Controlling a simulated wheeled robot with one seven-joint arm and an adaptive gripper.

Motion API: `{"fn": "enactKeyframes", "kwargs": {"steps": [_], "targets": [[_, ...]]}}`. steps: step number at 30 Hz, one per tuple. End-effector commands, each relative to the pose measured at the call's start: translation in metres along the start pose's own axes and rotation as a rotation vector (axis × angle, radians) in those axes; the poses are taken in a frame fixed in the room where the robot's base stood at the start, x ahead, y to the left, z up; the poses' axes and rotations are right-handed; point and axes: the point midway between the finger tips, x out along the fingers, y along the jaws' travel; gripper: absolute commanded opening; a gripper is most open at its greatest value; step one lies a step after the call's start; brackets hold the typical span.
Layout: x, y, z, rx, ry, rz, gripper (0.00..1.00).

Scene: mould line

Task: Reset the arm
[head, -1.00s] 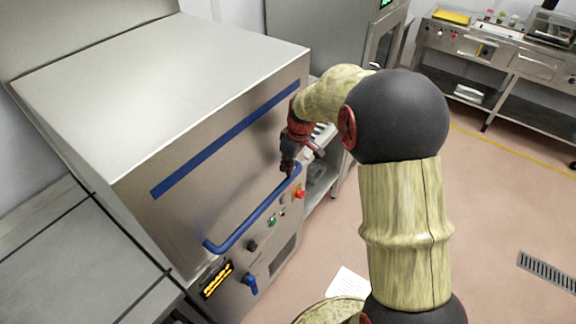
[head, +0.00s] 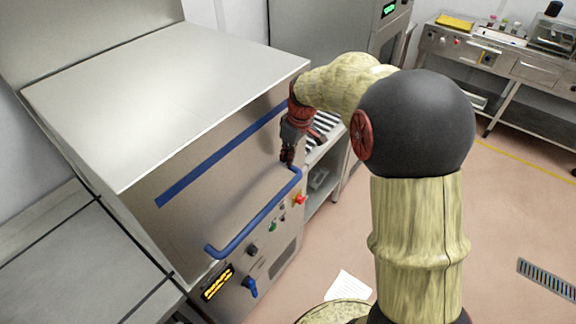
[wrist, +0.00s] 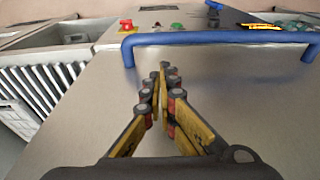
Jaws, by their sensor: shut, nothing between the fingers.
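My gripper (head: 288,156) is at the right end of the machine's front, close to the upper end of the blue bar handle (head: 252,218). In the wrist view my gripper (wrist: 161,72) has its fingertips together with nothing between them. The blue handle (wrist: 215,38) runs across the wrist view beyond the fingertips, with a gap in the picture between them. I cannot tell how far apart they are in depth.
The steel machine (head: 165,95) has a red button (head: 300,199), a green button (head: 273,226) and a lit display (head: 217,283). A slatted rack (head: 322,130) stands right of it. A bench (head: 510,60) is at the far right. The floor (head: 510,200) there is clear.

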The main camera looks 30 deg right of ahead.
Motion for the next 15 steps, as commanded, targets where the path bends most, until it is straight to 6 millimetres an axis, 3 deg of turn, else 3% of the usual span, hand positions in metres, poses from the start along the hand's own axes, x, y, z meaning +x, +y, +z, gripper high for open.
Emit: {"fn": "enactKeyframes", "kwargs": {"steps": [1, 6, 15], "targets": [[-0.013, 0.001, -0.001, 0.0, 0.003, 0.002, 0.0], [-0.037, 0.001, 0.0, 0.001, 0.002, 0.002, 0.0], [-0.05, 0.001, 0.0, 0.001, 0.001, 0.001, 0.0]]}}
